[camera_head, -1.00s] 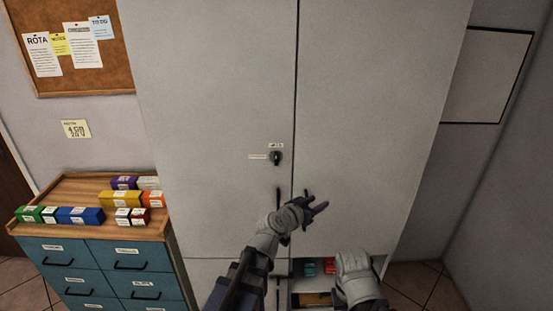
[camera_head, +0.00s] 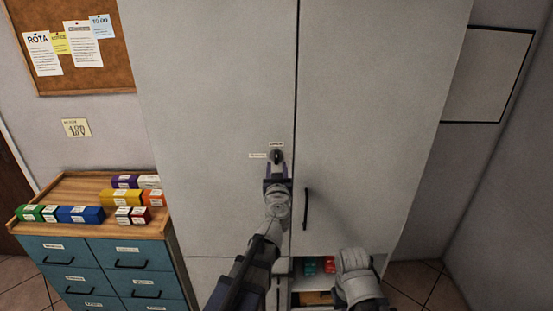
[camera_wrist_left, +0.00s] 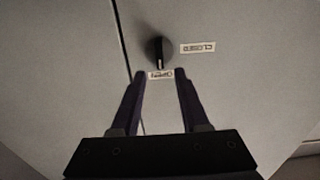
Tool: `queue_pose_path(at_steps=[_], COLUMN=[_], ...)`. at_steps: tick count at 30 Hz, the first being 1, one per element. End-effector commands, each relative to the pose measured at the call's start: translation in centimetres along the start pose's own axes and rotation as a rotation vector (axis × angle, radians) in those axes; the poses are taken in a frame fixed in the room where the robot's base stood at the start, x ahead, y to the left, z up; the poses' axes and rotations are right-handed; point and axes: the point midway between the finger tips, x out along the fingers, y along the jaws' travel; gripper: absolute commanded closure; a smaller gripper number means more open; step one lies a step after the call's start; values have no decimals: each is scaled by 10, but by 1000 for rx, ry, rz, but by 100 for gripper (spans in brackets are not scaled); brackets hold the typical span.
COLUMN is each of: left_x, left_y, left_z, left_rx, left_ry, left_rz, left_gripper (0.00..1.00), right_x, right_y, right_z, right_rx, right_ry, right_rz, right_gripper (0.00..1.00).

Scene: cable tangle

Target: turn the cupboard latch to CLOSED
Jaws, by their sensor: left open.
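The latch is a dark round knob (camera_head: 276,155) on the left door of the tall grey cupboard (camera_head: 215,70). It also shows in the wrist view (camera_wrist_left: 160,50), with a pale pointer line towards the label at the fingertips. One small label (camera_head: 276,144) is above the knob and another (camera_head: 258,156) to its left; their lettering is too blurred to read surely. My left gripper (camera_head: 277,170) is open and empty, just below the knob in the head view, its fingers spread towards it. Contact cannot be told. My right gripper (camera_head: 356,272) is low, its fingers hidden.
A dark vertical handle (camera_head: 306,208) is on the right door. An open lower compartment (camera_head: 311,284) holds small coloured items beside my right gripper. A blue drawer unit (camera_head: 100,270) with several coloured boxes on top stands left. The upper door faces are clear.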

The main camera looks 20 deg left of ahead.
Motion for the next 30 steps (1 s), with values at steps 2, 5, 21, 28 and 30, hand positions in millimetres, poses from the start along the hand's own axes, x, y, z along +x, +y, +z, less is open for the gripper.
queue_pose_path(at_steps=[2,5,21,28,30], left_x=[15,31,61,61,61], left_y=[1,0,0,0,0], left_z=[0,0,0,0,0], left_rx=[0,0,0,0,0], left_ry=[0,0,0,0,0], left_rz=[0,-1,1,1,1], left_gripper=[55,55,57,83,91], right_x=[0,0,0,0,0], right_y=[0,0,0,0,0], right_z=[0,0,0,0,0], right_rx=[0,0,0,0,0], right_ry=[0,0,0,0,0], right_rz=[0,0,0,0,0], right_gripper=[100,100,100,100,100])
